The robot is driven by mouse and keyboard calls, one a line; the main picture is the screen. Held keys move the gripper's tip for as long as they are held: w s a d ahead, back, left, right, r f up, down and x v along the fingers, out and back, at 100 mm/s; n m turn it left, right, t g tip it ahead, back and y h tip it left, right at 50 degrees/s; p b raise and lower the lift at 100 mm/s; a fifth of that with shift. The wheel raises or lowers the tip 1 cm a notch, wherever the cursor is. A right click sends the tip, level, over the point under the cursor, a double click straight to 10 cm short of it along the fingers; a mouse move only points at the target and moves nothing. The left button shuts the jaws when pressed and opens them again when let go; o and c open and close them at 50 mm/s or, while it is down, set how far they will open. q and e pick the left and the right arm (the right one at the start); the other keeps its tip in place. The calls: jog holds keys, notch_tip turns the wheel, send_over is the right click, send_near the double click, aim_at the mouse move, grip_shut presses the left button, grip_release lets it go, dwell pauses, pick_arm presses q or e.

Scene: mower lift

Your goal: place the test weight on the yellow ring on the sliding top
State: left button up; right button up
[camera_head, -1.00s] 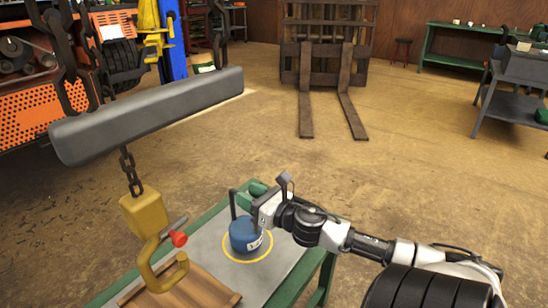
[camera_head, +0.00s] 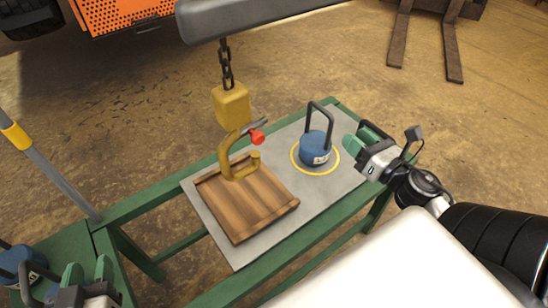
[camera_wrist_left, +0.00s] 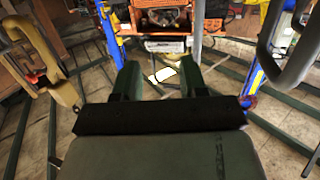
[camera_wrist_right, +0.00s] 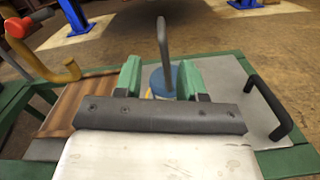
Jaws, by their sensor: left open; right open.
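The test weight, a blue cylinder (camera_head: 315,148) with a tall dark handle, stands upright on the grey sliding top (camera_head: 215,205). Its base looks to be inside the yellow ring (camera_head: 320,172). My right gripper (camera_head: 363,138) is open and empty, just right of the weight and apart from it. In the right wrist view the weight (camera_wrist_right: 162,84) shows beyond and between the open fingers (camera_wrist_right: 154,78). My left gripper (camera_head: 88,272) is open at the lower left, near a second blue weight (camera_head: 16,262). Its open fingers (camera_wrist_left: 159,80) also show in the left wrist view, with nothing between them.
A yellow hook (camera_head: 238,160) with a red-knobbed latch hangs on a chain from a grey beam (camera_head: 250,14), over a wooden board (camera_head: 245,205) left of the ring. A black handle (camera_wrist_right: 272,108) stands on the sliding top. A green frame (camera_head: 150,205) surrounds it.

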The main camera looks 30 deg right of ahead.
jog(key=a+f+m+g+y, duration=0.1)
jog(key=a+m+g+y, duration=0.1)
jog(key=a+m, duration=2.3)
jog(key=m, duration=0.6)
jog(key=shift+w+a+g, duration=0.4)
